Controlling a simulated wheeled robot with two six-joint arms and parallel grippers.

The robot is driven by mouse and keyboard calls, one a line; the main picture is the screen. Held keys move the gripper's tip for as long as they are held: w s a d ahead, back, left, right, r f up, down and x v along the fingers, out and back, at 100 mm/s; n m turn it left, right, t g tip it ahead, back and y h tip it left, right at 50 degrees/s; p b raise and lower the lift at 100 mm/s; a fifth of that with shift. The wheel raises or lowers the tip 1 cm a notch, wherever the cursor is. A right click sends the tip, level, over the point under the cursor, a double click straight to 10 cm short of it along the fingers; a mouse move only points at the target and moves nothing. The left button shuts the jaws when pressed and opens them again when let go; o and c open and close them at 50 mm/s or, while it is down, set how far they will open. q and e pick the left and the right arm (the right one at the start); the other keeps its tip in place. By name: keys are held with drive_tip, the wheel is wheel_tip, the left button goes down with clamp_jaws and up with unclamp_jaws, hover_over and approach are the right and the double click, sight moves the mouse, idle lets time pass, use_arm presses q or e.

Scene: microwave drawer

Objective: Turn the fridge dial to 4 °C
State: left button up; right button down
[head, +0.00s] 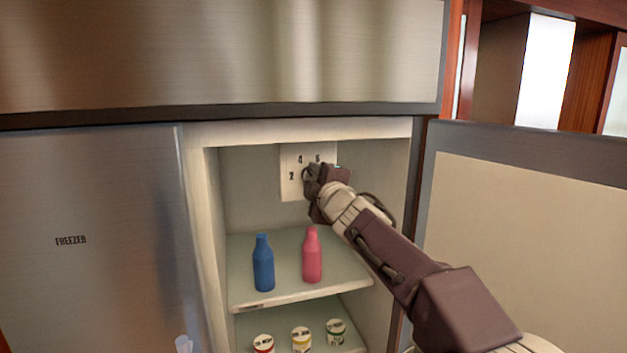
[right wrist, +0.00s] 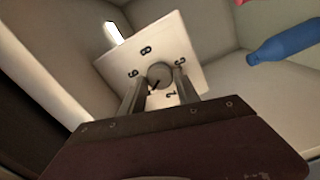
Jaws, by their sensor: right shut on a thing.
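The fridge dial is a round grey knob (right wrist: 160,74) on a white square plate (head: 290,188) on the fridge's back wall. The plate carries black numerals; 2, 4 and 6 show in the head view. My right gripper (head: 312,178) reaches in from the right and covers the knob there. In the right wrist view its fingers stand on either side of the knob, shut on it. A small dark mark on the knob points to the lower left, between the 2 and the 6. The 4 is not visible in that view, where a finger covers part of the plate.
A blue bottle (head: 263,265) and a pink bottle (head: 312,258) stand on the shelf (head: 240,290) below the dial. Three small jars stand lower (head: 301,338). The fridge door (head: 530,230) is open at right; the freezer door (head: 90,250) is shut at left.

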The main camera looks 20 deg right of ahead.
drive_tip(key=shift+r, duration=0.1)
drive_tip(key=c, duration=0.9)
unclamp_jaws()
drive_tip(key=shift+w, duration=0.1)
